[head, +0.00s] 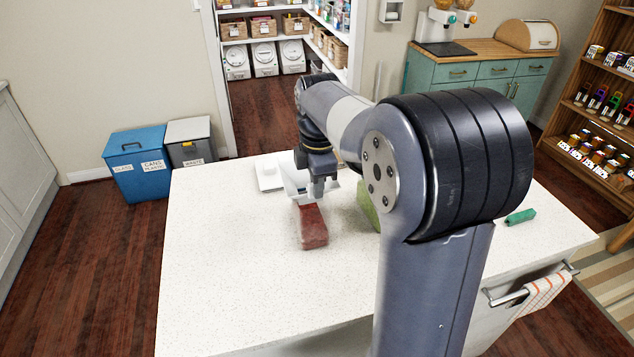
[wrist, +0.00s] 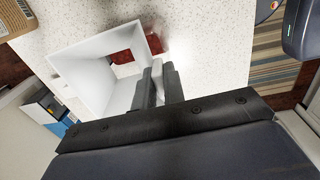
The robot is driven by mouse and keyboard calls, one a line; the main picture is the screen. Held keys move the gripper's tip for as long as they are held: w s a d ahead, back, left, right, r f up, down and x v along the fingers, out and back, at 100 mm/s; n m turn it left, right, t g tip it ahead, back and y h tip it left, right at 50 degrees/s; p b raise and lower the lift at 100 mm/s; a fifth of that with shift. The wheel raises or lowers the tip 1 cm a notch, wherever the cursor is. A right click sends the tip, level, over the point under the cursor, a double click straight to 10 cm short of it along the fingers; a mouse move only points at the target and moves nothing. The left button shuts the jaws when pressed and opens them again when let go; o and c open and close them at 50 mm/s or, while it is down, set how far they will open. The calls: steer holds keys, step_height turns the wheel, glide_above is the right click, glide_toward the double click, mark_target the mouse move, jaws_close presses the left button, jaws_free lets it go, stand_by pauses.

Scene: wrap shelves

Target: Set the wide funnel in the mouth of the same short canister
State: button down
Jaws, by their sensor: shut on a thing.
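The wide funnel (wrist: 88,62) is white, square and hollow in the wrist view. My gripper (wrist: 158,82) is shut on its near right side. In the head view the funnel (head: 293,183) shows as pale slanted walls beside my gripper (head: 322,190), above the worktop. A dark red block-shaped thing (head: 312,228) stands just in front of and below the gripper. Red also shows through the funnel's opening and past its edge (wrist: 155,43) in the wrist view. I cannot tell whether this red thing is the short canister; no mouth shows. I cannot tell whether the funnel touches it.
A flat white thing (head: 269,172) lies at the worktop's back edge. A green thing (head: 368,206) is partly hidden behind my arm. A small green piece (head: 520,216) lies far right. The speckled worktop (head: 225,270) is clear at left and front.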

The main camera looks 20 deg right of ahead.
steer(key=c, duration=1.4)
jaws_free()
steer(key=shift+o, duration=0.3)
steer(key=o, duration=0.5)
steer(key=shift+s+r+p, duration=0.2)
steer(key=shift+r+p, duration=3)
steer(key=shift+r, duration=0.4)
steer(key=shift+f, duration=0.15)
